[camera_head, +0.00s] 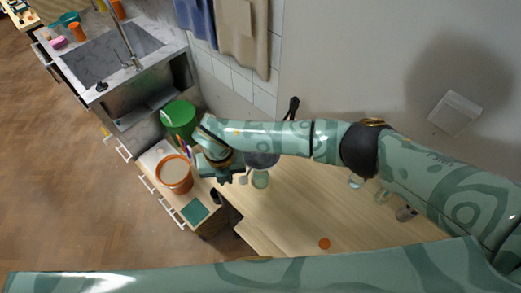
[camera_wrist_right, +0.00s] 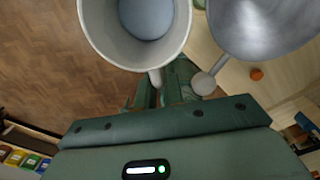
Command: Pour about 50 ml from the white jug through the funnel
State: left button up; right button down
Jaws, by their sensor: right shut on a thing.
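The white jug (camera_wrist_right: 91,32) is at the top left of the right wrist view, with blue-grey liquid (camera_wrist_right: 147,14) inside. My right gripper (camera_wrist_right: 172,88) is shut on its handle (camera_wrist_right: 155,78). How far the jug is tilted is not clear, and no stream shows. The grey metal funnel (camera_wrist_right: 262,28) is just right of the jug, apart from it. In the head view the funnel (camera_head: 262,160) is partly hidden by my right arm, above a greenish glass vessel (camera_head: 261,180). My right gripper (camera_head: 222,172) is left of the funnel there; the jug is hidden. My left gripper is out of view.
An orange bucket (camera_head: 174,174) and a green bin (camera_head: 179,116) stand left of my right gripper. Clear glassware (camera_head: 381,196) and a small jar (camera_head: 405,214) stand at the table's right. An orange disc (camera_head: 324,243) lies near the front. The middle of the wooden table (camera_head: 300,205) is clear.

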jog(key=d+r+y+p, duration=0.1)
jog(key=r+y, duration=0.1)
jog(key=r, duration=0.1)
jog(key=d+r+y+p, duration=0.2)
jog(key=r, duration=0.1)
jog(key=d+r+y+p, duration=0.1)
jog(key=r, duration=0.1)
jog(key=shift+w+d+r+y+p, duration=0.15)
jog(key=shift+d+r+y+p, duration=0.1)
jog(key=shift+r+y+p, duration=0.15)
jog(key=d+y+b, duration=0.1)
jog(key=b, duration=0.2)
jog(key=shift+d+y, duration=0.2)
jog(key=shift+y, duration=0.2)
jog(key=f+y+b, duration=0.1)
jog(key=y+b, duration=0.1)
jog(key=b, duration=0.3)
jog(key=y+b, duration=0.2)
jog(key=b, duration=0.4)
jog(key=d+f+g+y+b, duration=0.1)
jog(key=y+b, duration=0.1)
jog(key=b, duration=0.4)
jog(key=shift+f+y, duration=0.3)
jog(key=shift+f, duration=0.05)
jog(key=shift+r, duration=0.1)
